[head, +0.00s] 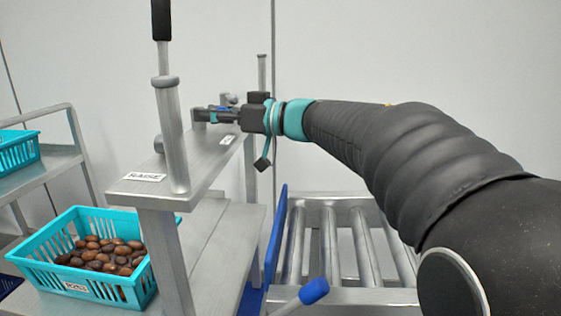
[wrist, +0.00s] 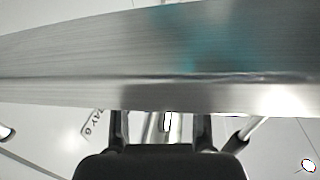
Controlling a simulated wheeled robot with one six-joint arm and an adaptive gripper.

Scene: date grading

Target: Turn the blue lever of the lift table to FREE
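The lift table (head: 205,160) is a grey metal stand with an upright post and black-gripped handle at its near left, by a label reading RAISE. My gripper (head: 205,115) is at the far end of its top, reaching in from the right. A small blue piece (head: 221,108) shows right by the fingers; it may be the blue lever, but the fingers partly hide it. In the wrist view my gripper (wrist: 161,118) has its two fingers apart, with a metal post (wrist: 168,126) seen between them. A metal edge (wrist: 60,90) crosses in front of the fingertips.
A second lever with a blue grip (head: 314,291) stands by the roller conveyor (head: 328,250) in front. A teal crate (head: 150,285) of dates sits at lower left, and another teal crate (head: 18,152) on a cart. A second label (head: 227,140) is too small to read.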

